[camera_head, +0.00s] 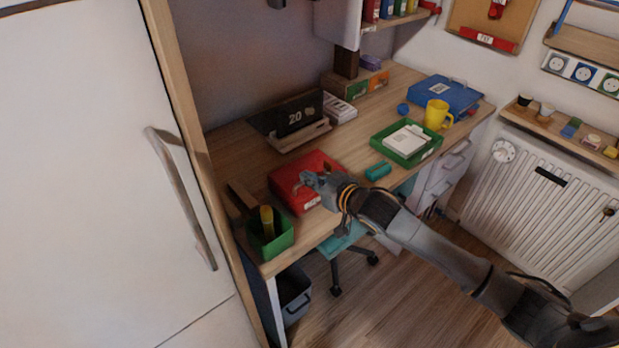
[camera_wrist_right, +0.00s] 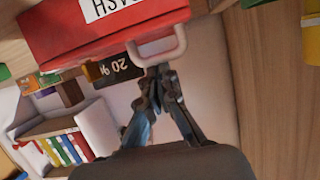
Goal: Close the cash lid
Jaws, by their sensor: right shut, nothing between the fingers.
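The red cash box (camera_head: 300,168) lies on the wooden desk, a white label on its front. Its lid looks down or nearly down; I cannot tell whether a gap is left. In the right wrist view the red box (camera_wrist_right: 90,35) fills the top, with an upside-down label and a pale handle (camera_wrist_right: 180,45). My right gripper (camera_head: 310,180) is over the front part of the box in the head view. In the wrist view its fingertips (camera_wrist_right: 159,72) are together beside the handle, with nothing between them; contact is unclear. My left gripper is not in view.
A green pen holder (camera_head: 270,240) stands left of the box at the desk's front edge. A teal object (camera_head: 378,171) and a green tray (camera_head: 425,152) lie to the right. A black clock (camera_head: 297,113) stands behind. A teal chair (camera_head: 340,243) is below the desk.

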